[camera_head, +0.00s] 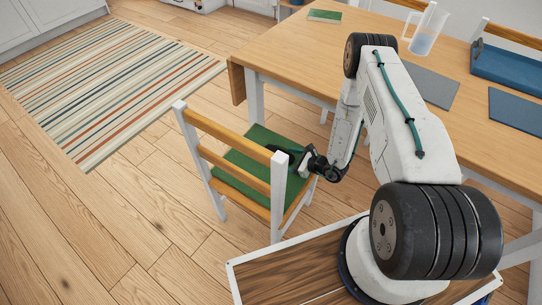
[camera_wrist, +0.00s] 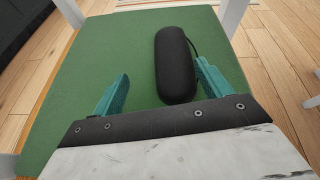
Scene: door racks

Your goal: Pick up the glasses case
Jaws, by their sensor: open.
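The glasses case (camera_wrist: 175,65) is a long black rounded case with a thin cord at its right side. It lies on the green seat (camera_wrist: 85,60) of a chair. In the wrist view my gripper (camera_wrist: 162,85) is open, with its two teal fingers apart. The case lies ahead of the gripper, nearer the right finger, its near end reaching between the fingers. I cannot tell whether the right finger touches it. In the head view my gripper (camera_head: 304,162) is low over the chair seat, and the case (camera_head: 284,151) shows only as a small dark shape there.
The chair's wooden backrest (camera_head: 222,133) and white posts stand close to my arm. A wooden table (camera_head: 290,50) is behind, bearing a pitcher (camera_head: 426,30), grey and blue mats and a blue tray (camera_head: 508,68). A striped rug (camera_head: 105,85) lies at left; floor around the chair is clear.

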